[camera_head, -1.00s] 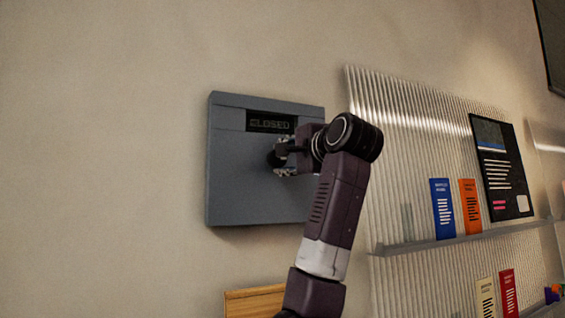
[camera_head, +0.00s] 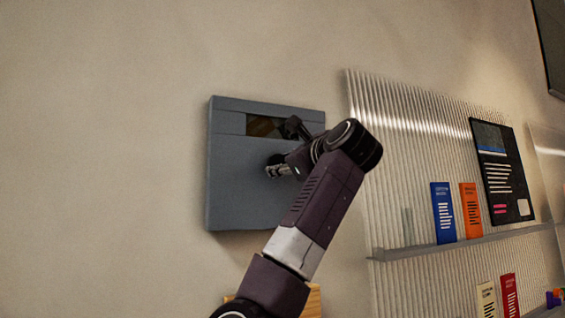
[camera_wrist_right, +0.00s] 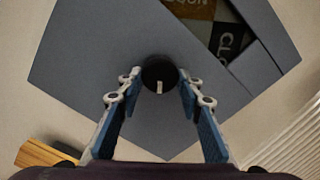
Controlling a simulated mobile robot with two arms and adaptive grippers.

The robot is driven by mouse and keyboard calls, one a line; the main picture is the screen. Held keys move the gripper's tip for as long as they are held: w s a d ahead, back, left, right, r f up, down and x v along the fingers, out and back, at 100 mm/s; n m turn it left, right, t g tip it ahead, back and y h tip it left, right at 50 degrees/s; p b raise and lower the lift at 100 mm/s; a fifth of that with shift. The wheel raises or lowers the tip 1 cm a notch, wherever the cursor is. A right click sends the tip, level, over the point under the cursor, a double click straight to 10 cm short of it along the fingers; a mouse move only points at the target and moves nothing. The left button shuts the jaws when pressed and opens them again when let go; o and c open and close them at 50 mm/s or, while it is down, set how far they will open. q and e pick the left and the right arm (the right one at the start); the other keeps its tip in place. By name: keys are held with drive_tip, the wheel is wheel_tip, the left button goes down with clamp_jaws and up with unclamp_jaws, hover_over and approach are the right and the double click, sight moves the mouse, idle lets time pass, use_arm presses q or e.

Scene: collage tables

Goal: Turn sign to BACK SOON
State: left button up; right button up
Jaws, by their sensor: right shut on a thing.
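The sign is a grey square box (camera_head: 235,190) on the wall, with a window (camera_head: 262,126) near its top and a dark round knob (camera_wrist_right: 158,70) below it. In the head view the window shows a brownish panel, partly hidden by my arm, and no readable word. In the right wrist view, the tilted window holds a brown panel (camera_wrist_right: 188,8) with letters ending in "OON" and a black panel (camera_wrist_right: 228,42) with "CLO". My right gripper (camera_head: 273,168) is shut on the knob, its blue-padded fingers (camera_wrist_right: 159,92) on either side of it. My left gripper is not in view.
Right of the sign is a ribbed panel (camera_head: 395,140) with a shelf (camera_head: 465,241) holding a blue booklet (camera_head: 443,212) and an orange booklet (camera_head: 471,208). A dark poster (camera_head: 502,172) hangs there. A wooden piece (camera_head: 312,302) is below the sign. The wall left is bare.

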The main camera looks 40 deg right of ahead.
drive_tip(key=shift+w+a+f+m+p, duration=0.15)
drive_tip(key=shift+m+p, duration=0.7)
drive_tip(key=shift+m, duration=1)
drive_tip(key=shift+s+d+f+m+p, duration=0.15)
drive_tip(key=shift+m+p, duration=0.65)
drive_tip(key=shift+m, duration=1.05)
drive_tip(key=shift+w+a, duration=0.1)
drive_tip(key=o, duration=1.1)
drive_tip(key=shift+o, duration=0.2)
drive_tip(key=v, duration=1.2)
drive_tip(key=shift+r, duration=0.15)
